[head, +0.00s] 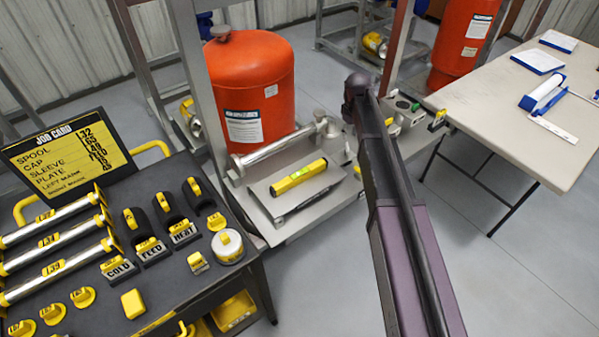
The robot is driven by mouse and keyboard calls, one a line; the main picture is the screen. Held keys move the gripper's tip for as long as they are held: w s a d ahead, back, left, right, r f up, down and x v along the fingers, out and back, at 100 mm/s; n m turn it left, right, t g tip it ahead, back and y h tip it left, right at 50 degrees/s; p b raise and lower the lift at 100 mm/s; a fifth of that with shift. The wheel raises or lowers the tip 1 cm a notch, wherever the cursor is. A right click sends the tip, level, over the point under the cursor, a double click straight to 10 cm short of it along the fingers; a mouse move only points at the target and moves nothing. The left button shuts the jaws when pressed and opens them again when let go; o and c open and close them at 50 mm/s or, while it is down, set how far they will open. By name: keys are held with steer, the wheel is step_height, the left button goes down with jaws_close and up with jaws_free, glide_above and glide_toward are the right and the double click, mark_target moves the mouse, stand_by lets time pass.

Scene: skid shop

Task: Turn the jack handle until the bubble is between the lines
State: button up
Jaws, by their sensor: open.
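A yellow spirit level (299,176) with a greenish vial (299,173) lies on a flat grey plate (325,184) on the low steel skid in the middle of the head view. The vial is too small to show where the bubble is between its lines. A dark part (283,218) shows at the plate's front edge; I cannot tell if it is the jack handle, and no handle is clear. My dark and purple arm reaches up the picture just right of the plate. My gripper cannot be made out beyond the arm's far end.
A silver flanged pipe (279,146) lies behind the plate, before an orange tank (250,86). A black bench (95,262) with several tools, pipes and a job card (68,155) stands left. A table (490,97) stands right. Open floor lies between.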

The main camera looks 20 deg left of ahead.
steer(key=shift+r+n+p, duration=0.2)
steer(key=shift+n, duration=0.9)
steer(key=shift+r+n+p, duration=0.2)
steer(key=shift+n, duration=0.9)
steer(key=s+d+m, duration=1.4)
steer(key=s+d, duration=0.9)
steer(key=s, duration=0.3)
steer(key=shift+a, duration=0.1)
